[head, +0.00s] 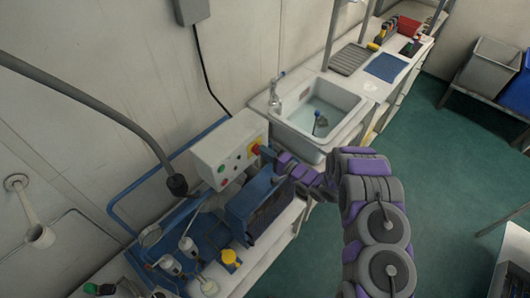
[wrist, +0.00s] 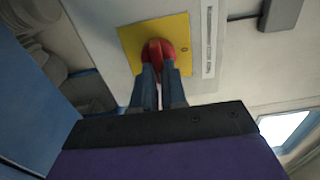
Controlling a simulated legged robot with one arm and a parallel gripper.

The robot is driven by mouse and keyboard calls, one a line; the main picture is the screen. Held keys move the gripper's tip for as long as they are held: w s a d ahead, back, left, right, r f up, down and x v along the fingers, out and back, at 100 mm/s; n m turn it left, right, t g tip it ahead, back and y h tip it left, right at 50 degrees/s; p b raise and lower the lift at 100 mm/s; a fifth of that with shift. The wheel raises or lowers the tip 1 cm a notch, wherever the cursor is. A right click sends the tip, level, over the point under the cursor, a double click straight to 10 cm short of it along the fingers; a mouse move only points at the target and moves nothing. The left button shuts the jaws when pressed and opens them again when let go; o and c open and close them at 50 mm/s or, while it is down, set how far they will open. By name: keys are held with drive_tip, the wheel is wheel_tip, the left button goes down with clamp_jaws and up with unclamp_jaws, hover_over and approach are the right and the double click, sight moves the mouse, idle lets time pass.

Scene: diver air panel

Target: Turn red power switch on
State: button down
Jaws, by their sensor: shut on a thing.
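The red power switch (wrist: 157,48) sits on a square yellow plate (wrist: 182,27) on the light grey control box. In the wrist view my gripper (wrist: 158,72) has its two fingers closed on the switch, which shows as a red ridge between and above the fingertips. In the head view the grey box (head: 221,155) stands against the wall, and my gripper (head: 265,153) reaches its yellow plate (head: 256,144) from the right. The fingers hide part of the switch there. I cannot tell the switch's on or off position.
A sink (head: 318,108) with a faucet stands behind the box. A dark blue case (head: 258,208) lies just below my gripper. A blue tray (head: 170,248) with fittings and a yellow knob (head: 230,257) is at the front. Green floor lies open at right.

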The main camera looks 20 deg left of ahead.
drive_tip(key=shift+w+d+f, duration=0.1)
drive_tip(key=shift+w+d, duration=0.05)
drive_tip(key=c, duration=1.4)
unclamp_jaws()
drive_tip(key=shift+w+f, duration=0.15)
drive_tip(key=shift+o, duration=1.1)
drive_tip(key=b+v, duration=0.1)
drive_tip(key=v, duration=1.6)
drive_tip(key=shift+s+d+b, duration=0.2)
drive_tip(key=shift+s+b, duration=0.05)
drive_tip(key=shift+b, duration=0.05)
